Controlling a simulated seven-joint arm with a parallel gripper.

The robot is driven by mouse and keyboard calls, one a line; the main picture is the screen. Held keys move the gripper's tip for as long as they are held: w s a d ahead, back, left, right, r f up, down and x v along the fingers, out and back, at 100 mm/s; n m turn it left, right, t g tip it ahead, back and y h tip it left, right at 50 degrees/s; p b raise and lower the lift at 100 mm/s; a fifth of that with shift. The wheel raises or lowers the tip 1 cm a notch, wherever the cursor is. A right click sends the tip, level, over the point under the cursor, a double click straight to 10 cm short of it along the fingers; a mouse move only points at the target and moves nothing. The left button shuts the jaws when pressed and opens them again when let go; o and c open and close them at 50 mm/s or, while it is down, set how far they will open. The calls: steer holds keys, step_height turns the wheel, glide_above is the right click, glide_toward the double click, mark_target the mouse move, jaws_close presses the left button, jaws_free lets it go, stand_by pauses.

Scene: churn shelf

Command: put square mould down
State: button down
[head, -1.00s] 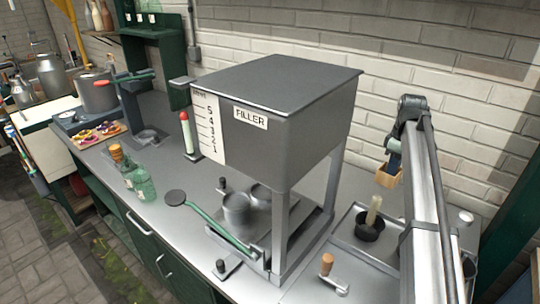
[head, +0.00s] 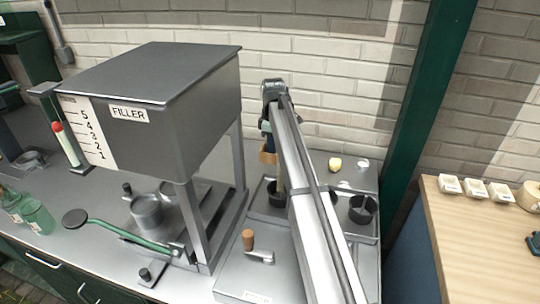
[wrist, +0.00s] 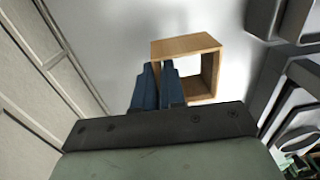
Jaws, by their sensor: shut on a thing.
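The square mould is a small open wooden frame. In the wrist view the mould (wrist: 186,47) is at the upper middle, with its opening facing partly toward the camera. My gripper (wrist: 158,68) has blue fingers shut on the mould's left wall, one finger on each side. In the head view the mould (head: 267,158) shows small below my gripper (head: 266,140), mostly behind my arm. It appears raised above the counter near the brick wall. Whether it touches anything below cannot be told.
A grey filler machine (head: 150,85) stands left of my arm. A dark cup (head: 275,200) and another dark cup (head: 363,210) stand in a metal tray on the counter. A yellow piece (head: 335,164) lies behind them. A wooden table (head: 480,225) is at the right, past a green post (head: 425,90).

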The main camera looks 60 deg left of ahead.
mark_target(272, 155)
steer(key=shift+f, duration=2.25)
steer(key=shift+f, duration=0.1)
steer(key=c, duration=1.2)
jaws_free()
step_height(272, 155, up, 12)
steer(key=shift+w+a+r, duration=0.1)
steer(key=shift+w+r, duration=0.05)
